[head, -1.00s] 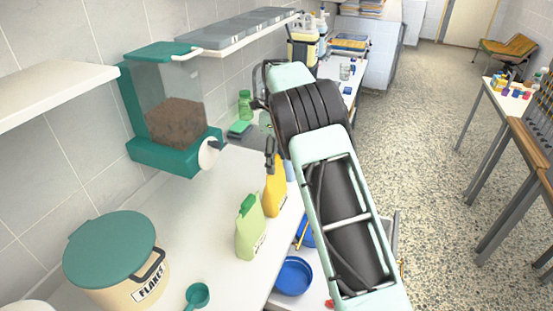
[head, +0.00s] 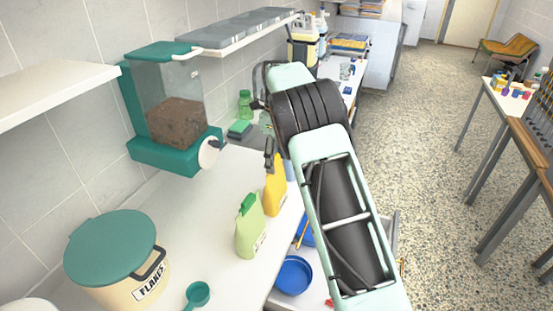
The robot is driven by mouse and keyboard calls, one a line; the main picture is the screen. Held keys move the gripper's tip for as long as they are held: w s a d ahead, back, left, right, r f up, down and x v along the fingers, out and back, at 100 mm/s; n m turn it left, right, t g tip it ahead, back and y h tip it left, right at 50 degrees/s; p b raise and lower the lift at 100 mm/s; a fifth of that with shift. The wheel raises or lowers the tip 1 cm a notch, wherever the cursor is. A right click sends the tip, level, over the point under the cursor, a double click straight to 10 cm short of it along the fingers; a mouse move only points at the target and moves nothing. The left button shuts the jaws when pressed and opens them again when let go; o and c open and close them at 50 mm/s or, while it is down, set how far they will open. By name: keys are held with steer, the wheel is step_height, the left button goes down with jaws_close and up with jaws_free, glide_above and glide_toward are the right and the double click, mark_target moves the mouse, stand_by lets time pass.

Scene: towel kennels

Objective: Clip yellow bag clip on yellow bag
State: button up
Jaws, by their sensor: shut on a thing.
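The yellow bag (head: 275,198) stands upright on the white counter, partly hidden by my arm on its right. My gripper (head: 270,163) points down at the top of the yellow bag. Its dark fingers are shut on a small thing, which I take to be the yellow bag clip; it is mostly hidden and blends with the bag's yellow. I cannot tell whether the clip sits around the bag's top edge. A light green bag (head: 250,238) with a green clip (head: 249,204) on its top stands just in front of the yellow bag.
A teal-lidded flakes tub (head: 118,262) and teal scoop (head: 197,294) are at the front left. A kibble dispenser (head: 172,110) hangs on the wall. A blue bowl (head: 293,275) sits below the counter's right edge. The counter (head: 205,215) left of the bags is clear.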

mark_target(276, 157)
steer(key=shift+s+d+f, duration=0.1)
steer(key=shift+s+f, duration=0.15)
steer(key=shift+f, duration=0.5)
steer(key=o, duration=1.1)
steer(key=shift+w+f, duration=0.2)
steer(key=shift+w, duration=0.05)
steer(key=shift+r, duration=0.15)
steer(key=shift+r, duration=0.1)
steer(key=o, duration=0.6)
steer(key=shift+w, duration=0.1)
steer(key=shift+r, duration=0.1)
steer(key=shift+r, duration=0.1)
steer(key=shift+r, duration=2.45)
